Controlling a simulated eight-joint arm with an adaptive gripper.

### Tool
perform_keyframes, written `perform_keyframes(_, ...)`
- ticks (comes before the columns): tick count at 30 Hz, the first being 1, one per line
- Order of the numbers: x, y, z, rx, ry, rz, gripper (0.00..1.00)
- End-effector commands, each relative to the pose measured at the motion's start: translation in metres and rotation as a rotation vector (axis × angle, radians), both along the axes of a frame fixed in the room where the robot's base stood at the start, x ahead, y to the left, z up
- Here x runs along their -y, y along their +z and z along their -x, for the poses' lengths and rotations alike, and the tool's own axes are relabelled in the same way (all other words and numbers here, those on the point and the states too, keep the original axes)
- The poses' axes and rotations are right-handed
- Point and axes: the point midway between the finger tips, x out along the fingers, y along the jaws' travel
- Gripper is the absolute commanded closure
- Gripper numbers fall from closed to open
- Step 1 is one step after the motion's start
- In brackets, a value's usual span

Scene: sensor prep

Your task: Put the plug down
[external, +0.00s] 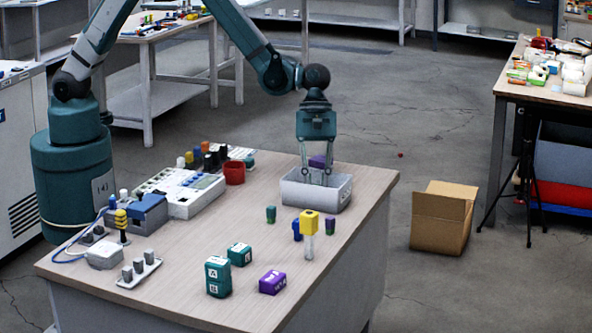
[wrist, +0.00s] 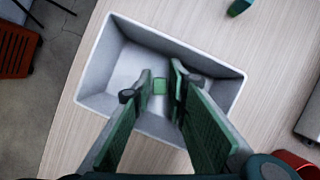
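My gripper (external: 316,178) points straight down into a pale grey bin (external: 318,196) on the bench. In the wrist view, the fingertips (wrist: 161,88) are apart inside the bin (wrist: 218,68). A small green piece (wrist: 159,86), apparently the plug, shows between the fingertips, with a narrow gap beside it; its lower part cannot be made out. In the external view the bin's front wall hides that piece. Another green plug-like piece (external: 270,214) stands on the bench outside the bin and shows at the wrist view's top edge (wrist: 240,6).
A red cup (external: 235,173) stands left of the bin.

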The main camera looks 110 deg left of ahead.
Motion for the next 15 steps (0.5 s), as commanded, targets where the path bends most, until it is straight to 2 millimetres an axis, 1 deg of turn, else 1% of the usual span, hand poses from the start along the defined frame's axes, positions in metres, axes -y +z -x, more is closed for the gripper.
perform_keyframes(10, 0.000, 0.004, 0.000, 0.000, 0.000, 0.000, 0.84)
perform_keyframes(15, -0.005, 0.016, 0.002, 0.000, 0.001, 0.000, 0.84)
